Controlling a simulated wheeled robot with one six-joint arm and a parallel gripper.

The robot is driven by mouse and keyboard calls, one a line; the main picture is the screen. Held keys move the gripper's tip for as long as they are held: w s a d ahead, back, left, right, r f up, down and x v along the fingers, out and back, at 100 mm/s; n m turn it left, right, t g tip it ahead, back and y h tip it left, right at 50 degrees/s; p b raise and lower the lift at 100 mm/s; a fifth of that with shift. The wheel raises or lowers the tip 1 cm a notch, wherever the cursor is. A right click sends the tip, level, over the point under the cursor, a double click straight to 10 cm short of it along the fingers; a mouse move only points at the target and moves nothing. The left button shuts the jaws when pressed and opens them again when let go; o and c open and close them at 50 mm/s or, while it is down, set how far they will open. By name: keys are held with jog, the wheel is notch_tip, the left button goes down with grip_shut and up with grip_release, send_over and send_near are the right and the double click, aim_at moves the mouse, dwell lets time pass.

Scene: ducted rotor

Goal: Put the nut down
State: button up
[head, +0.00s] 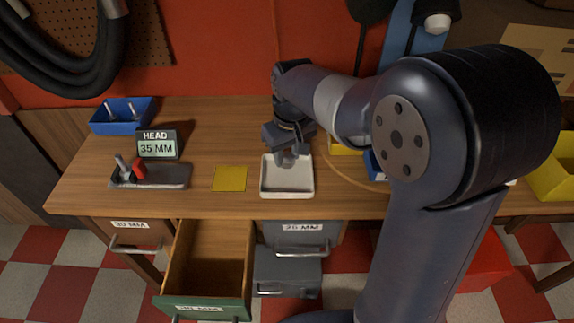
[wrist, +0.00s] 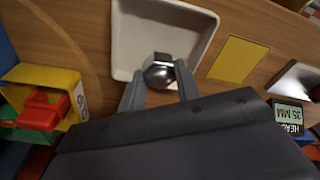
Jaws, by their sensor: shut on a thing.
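My gripper (head: 288,158) points down over the white tray (head: 287,192) on the wooden bench. In the wrist view my gripper (wrist: 160,88) has its two fingers shut on a shiny metal nut (wrist: 158,72). The nut shows against the inside of the white tray (wrist: 128,55), near its edge. I cannot tell whether the nut touches the tray floor. In the head view the fingers hide the nut.
A yellow square (head: 230,179) lies left of the tray. A display (head: 157,145) reads "HEAD 35 MM", behind a grey holder (head: 150,177) with a red part. A blue bin (head: 122,117) stands back left. An empty green-fronted drawer (head: 207,262) stands open below.

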aim_at(287, 178)
jog(key=shift+f, duration=2.4)
jog(key=shift+f, duration=0.15)
jog(key=o, duration=1)
jog(key=shift+o, duration=0.2)
jog(key=r, duration=0.8)
jog(key=s+r, duration=0.1)
jog(key=r, duration=0.3)
jog(key=shift+s+d+r, duration=0.1)
jog(key=shift+d+r, duration=0.05)
jog(key=shift+d, duration=0.2)
